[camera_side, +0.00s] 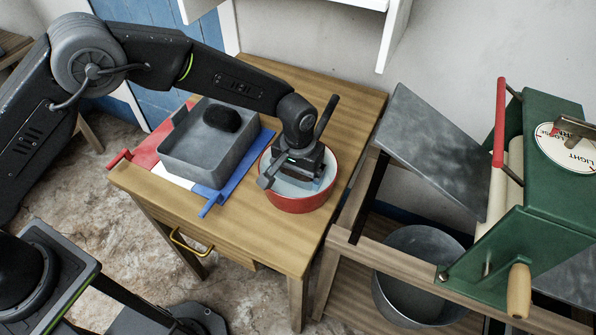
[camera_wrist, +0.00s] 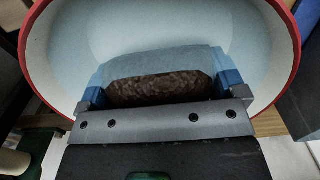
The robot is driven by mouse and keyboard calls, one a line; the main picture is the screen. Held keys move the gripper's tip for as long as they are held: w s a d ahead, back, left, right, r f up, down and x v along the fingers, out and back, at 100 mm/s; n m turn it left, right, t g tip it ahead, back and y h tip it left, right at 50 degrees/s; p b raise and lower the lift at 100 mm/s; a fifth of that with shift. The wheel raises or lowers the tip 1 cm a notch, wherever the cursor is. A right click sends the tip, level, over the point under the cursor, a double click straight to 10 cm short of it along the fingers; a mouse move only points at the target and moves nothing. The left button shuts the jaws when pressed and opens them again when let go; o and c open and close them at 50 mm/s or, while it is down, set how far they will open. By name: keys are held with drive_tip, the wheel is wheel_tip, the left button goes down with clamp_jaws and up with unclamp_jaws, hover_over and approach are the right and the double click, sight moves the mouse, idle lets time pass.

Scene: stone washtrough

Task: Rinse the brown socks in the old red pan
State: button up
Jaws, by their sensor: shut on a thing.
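The red pan (camera_side: 301,203) stands on the wooden table, red outside and pale inside. It also shows in the wrist view, with its red rim (camera_wrist: 36,75) around a pale, bluish interior. My gripper (camera_side: 300,180) is lowered over the pan's opening. In the wrist view, its blue-tipped fingers (camera_wrist: 160,88) are shut on the brown socks (camera_wrist: 160,90), a speckled brown bundle inside the pan. The lower part of the bundle looks covered by a pale blue layer, seemingly water. In the side view my gripper mostly hides the socks.
A grey stone trough (camera_side: 195,158) with a black bundle (camera_side: 222,117) in it stands left of the pan, on a red, white and blue cloth (camera_side: 211,199). A green mangle (camera_side: 545,225) stands at the right, with a metal tub (camera_side: 408,250) below. The table's back right is clear.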

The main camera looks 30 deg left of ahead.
idle(0.4)
drive_tip(key=shift+r, duration=0.8)
idle(0.5)
drive_tip(key=shift+f, duration=0.75)
drive_tip(key=shift+r, duration=0.1)
idle(0.6)
drive_tip(key=shift+r, duration=0.65)
drive_tip(key=shift+f, duration=0.1)
idle(0.6)
drive_tip(key=shift+f, duration=0.65)
